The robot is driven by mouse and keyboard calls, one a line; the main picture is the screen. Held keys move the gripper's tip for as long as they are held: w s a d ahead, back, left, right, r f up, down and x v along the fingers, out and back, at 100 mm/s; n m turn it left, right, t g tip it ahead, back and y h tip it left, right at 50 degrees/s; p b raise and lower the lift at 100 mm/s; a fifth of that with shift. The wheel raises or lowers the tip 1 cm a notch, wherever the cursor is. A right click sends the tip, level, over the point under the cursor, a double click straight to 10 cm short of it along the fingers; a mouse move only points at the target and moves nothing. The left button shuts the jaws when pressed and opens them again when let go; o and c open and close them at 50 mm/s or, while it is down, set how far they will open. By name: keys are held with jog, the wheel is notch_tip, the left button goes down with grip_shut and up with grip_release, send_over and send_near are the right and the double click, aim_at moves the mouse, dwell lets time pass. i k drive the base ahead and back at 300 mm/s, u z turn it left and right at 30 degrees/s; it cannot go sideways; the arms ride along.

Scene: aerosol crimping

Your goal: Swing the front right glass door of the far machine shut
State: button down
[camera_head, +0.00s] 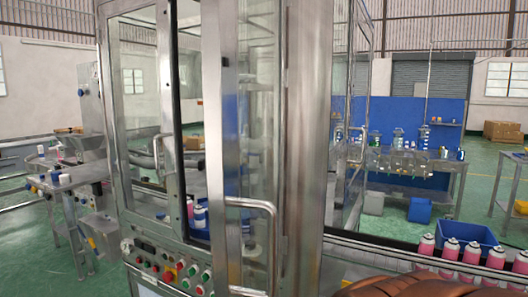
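A tall steel-framed machine with glass walls fills the middle of the view, with a thick steel post (308,150) at its near corner. Its front right glass door shows a wide steel stile (222,140) and a bent steel bar handle (274,240). This door stands open, swung out towards me, with its lower end cut off by the picture edge. A gap beside it shows the inside. The left glass door (136,115) has its own handle (157,150). My gripper is not in view.
A button panel (170,272) sits low on the machine's front. Pink cans (472,258) stand in a row at the right, by a blue bin (462,234). A workbench (420,160) stands behind. A brown shape at the lower right is cut off and unclear.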

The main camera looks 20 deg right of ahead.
aim_at(265, 244)
jog(key=u, duration=0.1)
jog(key=k, duration=0.95)
jog(key=u, duration=0.95)
